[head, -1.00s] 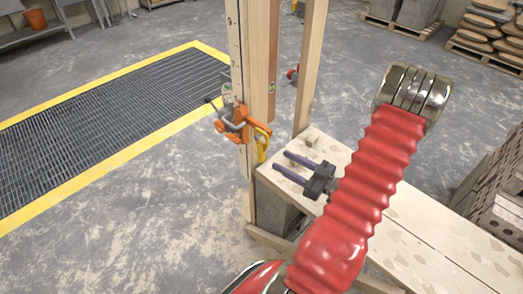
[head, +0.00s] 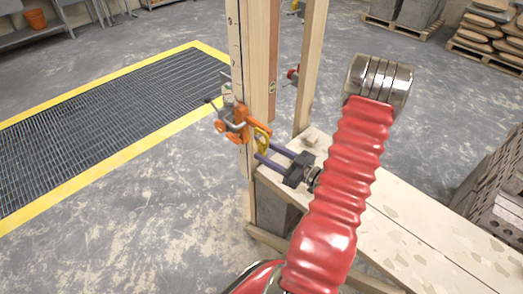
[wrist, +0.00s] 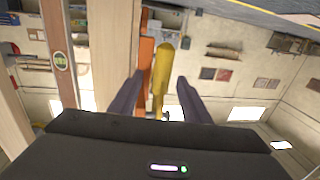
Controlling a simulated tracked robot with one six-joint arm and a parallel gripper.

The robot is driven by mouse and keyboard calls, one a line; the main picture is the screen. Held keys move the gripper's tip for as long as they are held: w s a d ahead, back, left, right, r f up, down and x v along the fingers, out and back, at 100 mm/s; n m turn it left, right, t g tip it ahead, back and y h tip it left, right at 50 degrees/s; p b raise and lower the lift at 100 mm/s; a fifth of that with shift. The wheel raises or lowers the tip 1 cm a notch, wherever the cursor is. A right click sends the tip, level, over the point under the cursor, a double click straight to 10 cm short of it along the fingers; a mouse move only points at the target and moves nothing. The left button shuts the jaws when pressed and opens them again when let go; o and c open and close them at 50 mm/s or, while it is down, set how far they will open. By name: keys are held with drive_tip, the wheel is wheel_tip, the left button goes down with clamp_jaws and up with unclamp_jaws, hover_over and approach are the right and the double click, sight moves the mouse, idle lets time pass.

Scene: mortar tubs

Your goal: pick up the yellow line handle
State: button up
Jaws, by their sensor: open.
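The yellow line handle (head: 262,138) hangs at the right side of an orange clamp (head: 232,127) on the wooden post. In the wrist view the yellow handle (wrist: 162,66) stands between my two purple fingers, with a gap on each side. My gripper (head: 265,151) is open and empty, its fingertips close to the handle in the head view. In the wrist view my gripper (wrist: 159,80) shows both fingers apart, and the orange part (wrist: 146,62) is just left of the handle. Whether the fingers touch the handle I cannot see.
The upright wooden post (head: 260,60) and a second post (head: 308,60) rise by the light plank bench (head: 400,225). A yellow-edged floor grate (head: 110,105) lies to the left. Grey blocks (head: 492,205) stand at the right. The floor at front left is clear.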

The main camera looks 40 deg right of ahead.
drive_tip(key=shift+w+a, duration=0.1)
drive_tip(key=shift+w, duration=0.55)
drive_tip(key=w, duration=0.2)
drive_tip(key=w+a, duration=0.1)
drive_tip(key=w, duration=0.2)
drive_tip(key=shift+a+r, duration=0.1)
idle(0.4)
clamp_jaws()
idle(0.4)
